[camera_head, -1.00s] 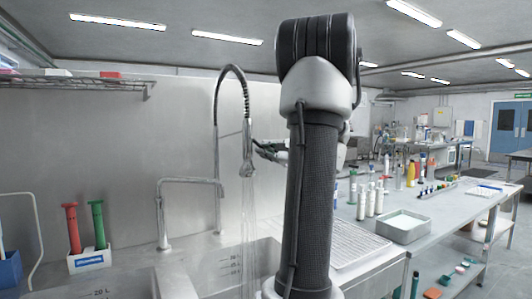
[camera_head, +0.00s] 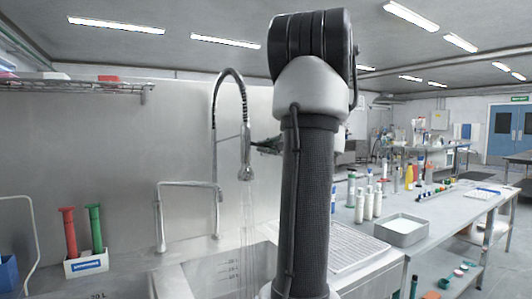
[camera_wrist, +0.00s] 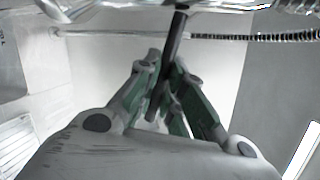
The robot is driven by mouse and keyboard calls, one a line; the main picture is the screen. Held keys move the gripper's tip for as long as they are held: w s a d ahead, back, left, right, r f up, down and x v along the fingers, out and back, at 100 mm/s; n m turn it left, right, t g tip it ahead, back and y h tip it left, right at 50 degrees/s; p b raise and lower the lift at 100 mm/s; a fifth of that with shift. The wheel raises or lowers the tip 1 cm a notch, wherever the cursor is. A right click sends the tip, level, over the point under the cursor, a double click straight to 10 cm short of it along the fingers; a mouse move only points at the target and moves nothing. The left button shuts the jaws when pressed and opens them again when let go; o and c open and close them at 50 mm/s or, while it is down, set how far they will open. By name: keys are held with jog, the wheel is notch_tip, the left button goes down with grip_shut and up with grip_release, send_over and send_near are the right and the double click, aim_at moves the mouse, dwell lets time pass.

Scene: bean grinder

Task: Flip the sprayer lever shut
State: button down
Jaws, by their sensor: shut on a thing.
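The sprayer head (camera_head: 246,172) hangs from a tall spring hose arch beside the sink, with pale streaks of water falling below it. In the head view my gripper (camera_head: 259,145) is just right of the sprayer, its base hidden behind my arm. In the wrist view a thin dark lever (camera_wrist: 178,35) comes down from the shiny metal at the top edge and runs between the green-padded fingers. My gripper (camera_wrist: 162,85) is shut on this lever. Where the lever joins the sprayer is not clear.
A lower bent faucet (camera_head: 187,184) stands left of the sprayer over the sink (camera_head: 185,282). Red and green handled tools stand in a white holder (camera_head: 86,263) at left. White bottles and a metal tray (camera_head: 401,229) are on the right bench. A wall backs the sink.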

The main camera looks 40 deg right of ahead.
jog(key=shift+d+r+n+g+h, duration=0.1)
jog(key=shift+r+n+g+h, duration=0.3)
jog(key=shift+r+n, duration=0.6)
jog(key=shift+f, duration=0.2)
jog(key=c, duration=1.5)
grip_release()
jog(key=s+r, duration=0.2)
jog(key=s, duration=1)
jog(key=shift+r, duration=0.2)
jog(key=shift+w+d, duration=0.1)
